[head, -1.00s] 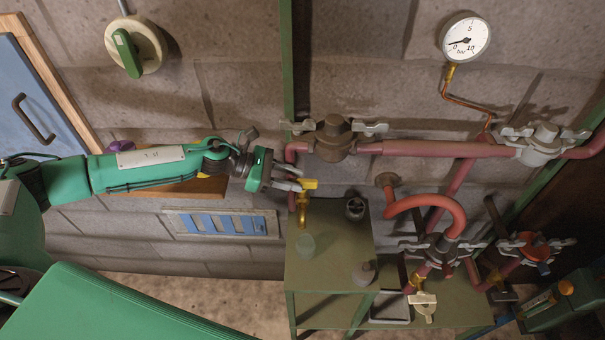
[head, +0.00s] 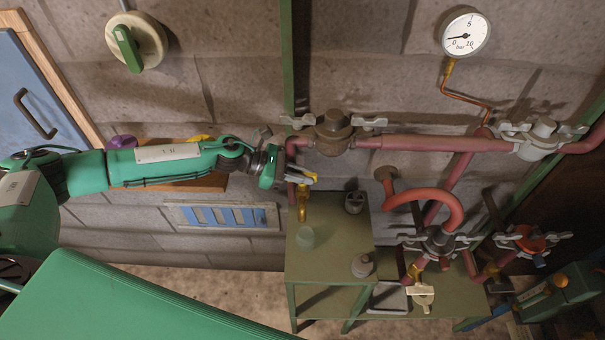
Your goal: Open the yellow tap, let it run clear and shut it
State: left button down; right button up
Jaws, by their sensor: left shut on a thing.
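The yellow tap (head: 303,205) hangs from the red pipe at the left end of the pipework, above the green metal stand. Its brass spout points down over the stand. My left gripper (head: 303,175) reaches in from the left and is shut on the tap's yellow handle, which is largely hidden between the fingers. I cannot make out any stream below the spout. A translucent greenish cup (head: 306,237) stands on the stand below the tap. My right gripper is not in view.
The green stand (head: 335,265) also carries a dark fitting (head: 354,203) and a grey bottle (head: 362,265). Valves and red pipes fill the right side. A pressure gauge (head: 466,34) hangs above. A brass tap with a cream handle (head: 422,293) is lower right. A wooden shelf (head: 205,183) lies below my left arm.

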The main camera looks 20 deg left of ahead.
pick_arm(q)
jog(key=shift+s+r+n+t+p, duration=0.15)
jog(key=shift+n+t+p, duration=0.25)
jog(key=shift+p, duration=0.25)
jog(key=n+t+p, duration=0.1)
jog(key=n+t+y+p, duration=0.1)
jog(key=p, duration=0.1)
jog(key=n+t+y+p, duration=0.1)
jog(key=p, duration=0.1)
jog(key=shift+r+n+t, duration=0.25)
jog(key=shift+n+t, duration=0.05)
jog(key=shift+f+n+t+y+p, duration=0.15)
jog(key=shift+n+t+y+p, duration=0.4)
jog(key=shift+n+t+y, duration=0.35)
jog(key=shift+d+f+n+t+y, duration=0.15)
jog(key=shift+n+t+y, duration=0.45)
jog(key=shift+n+y, duration=0.3)
jog(key=n+t+y, duration=0.1)
jog(key=n+y, duration=0.2)
jog(key=shift+f+n+t+y, duration=0.1)
jog(key=shift+n+t+y, duration=0.2)
jog(key=shift+y, duration=0.1)
jog(key=n+y, duration=0.4)
jog(key=shift+t+y, duration=0.3)
jog(key=shift+y, duration=0.1)
jog(key=shift+n+y, duration=1.3)
jog(key=shift+y, duration=0.1)
jog(key=shift+w+a, duration=0.2)
